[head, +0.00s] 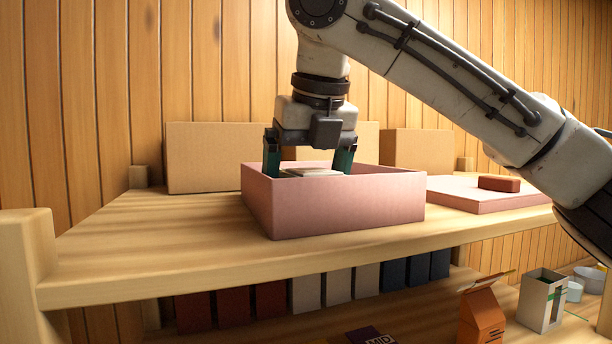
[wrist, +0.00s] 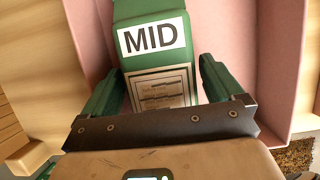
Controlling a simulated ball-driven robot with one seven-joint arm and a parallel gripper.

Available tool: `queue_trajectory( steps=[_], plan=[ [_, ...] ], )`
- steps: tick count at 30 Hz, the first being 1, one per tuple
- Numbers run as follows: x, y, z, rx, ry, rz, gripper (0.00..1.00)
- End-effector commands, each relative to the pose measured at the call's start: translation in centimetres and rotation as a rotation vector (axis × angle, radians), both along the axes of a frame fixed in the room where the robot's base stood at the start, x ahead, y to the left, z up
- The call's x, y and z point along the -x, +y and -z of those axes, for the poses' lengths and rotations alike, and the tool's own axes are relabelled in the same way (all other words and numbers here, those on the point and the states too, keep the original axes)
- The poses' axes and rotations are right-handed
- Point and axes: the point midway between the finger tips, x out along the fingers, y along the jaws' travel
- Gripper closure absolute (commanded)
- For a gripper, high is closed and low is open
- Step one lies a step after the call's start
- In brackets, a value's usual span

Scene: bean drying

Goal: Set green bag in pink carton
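The pink carton (head: 350,207) stands open on the upper wooden shelf, and its wall also shows in the wrist view (wrist: 282,60). The green bag (wrist: 150,75), with a white MID label, is inside the carton in the wrist view. In the head view only a pale part of the bag (head: 312,171) shows above the carton's front wall. My gripper (head: 308,168) points down into the carton with its green fingers spread wide. In the wrist view the fingers of my gripper (wrist: 160,85) stand on either side of the bag, seemingly apart from it. Their tips are partly hidden.
Cardboard boxes (head: 208,157) line the back of the shelf. A pink slab (head: 470,195) with a red-brown block (head: 499,183) lies right of the carton. Below stand several dark and white packets, an orange carton (head: 481,318) and a white-green box (head: 542,300). The shelf left of the carton is clear.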

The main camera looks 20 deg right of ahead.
Motion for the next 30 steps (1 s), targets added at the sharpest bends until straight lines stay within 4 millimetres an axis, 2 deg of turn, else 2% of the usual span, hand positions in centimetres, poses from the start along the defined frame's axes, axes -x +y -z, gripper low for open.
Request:
queue_trajectory(
  steps=[11,16,24,30],
  plan=[
    [0.1,0.0,-0.5,0.0,-0.001,0.0,0.0],
    [1.0,0.0,-2.7,-0.001,-0.002,0.0,0.0],
    [3.2,0.0,-8.0,0.002,-0.004,0.002,0.0],
    [4.2,0.0,-10.5,0.002,-0.001,0.001,0.0]
  ],
)
